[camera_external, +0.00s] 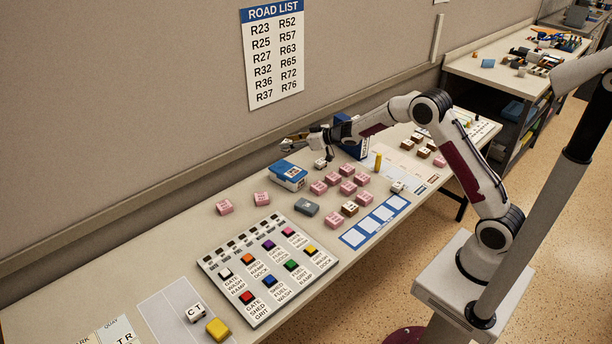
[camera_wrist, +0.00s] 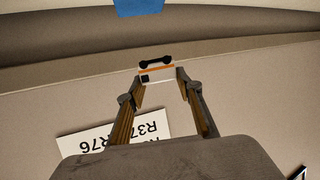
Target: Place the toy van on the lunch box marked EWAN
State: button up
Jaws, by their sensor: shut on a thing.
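My gripper (camera_external: 292,143) is raised near the wall, above and behind a blue-lidded box (camera_external: 288,171) on the table. In the wrist view my gripper (camera_wrist: 157,78) is shut on a small white toy van (camera_wrist: 157,69) with an orange stripe and black wheels. The van shows wheels-up in that picture, between the fingertips. It is too small to make out in the external view. The box has a blue lid and pale sides; its label is too small to read, so I cannot tell if it says EWAN. A blue patch (camera_wrist: 138,7) shows at the wrist view's top edge.
A dark blue upright box (camera_external: 350,136) stands behind my wrist. Several pink blocks (camera_external: 347,188) and a grey block (camera_external: 306,207) lie near the blue-lidded box. A button panel (camera_external: 235,294) fills the table's middle. The road list (camera_external: 273,55) hangs on the wall.

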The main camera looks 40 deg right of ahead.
dwell(0.3)
send_over(291, 170)
jog(key=shift+f, duration=3.1)
jog(key=shift+f, duration=1.85)
jog(key=shift+f, duration=0.2)
jog(key=o, duration=1)
jog(key=shift+o, duration=0.2)
jog(key=shift+r, duration=0.1)
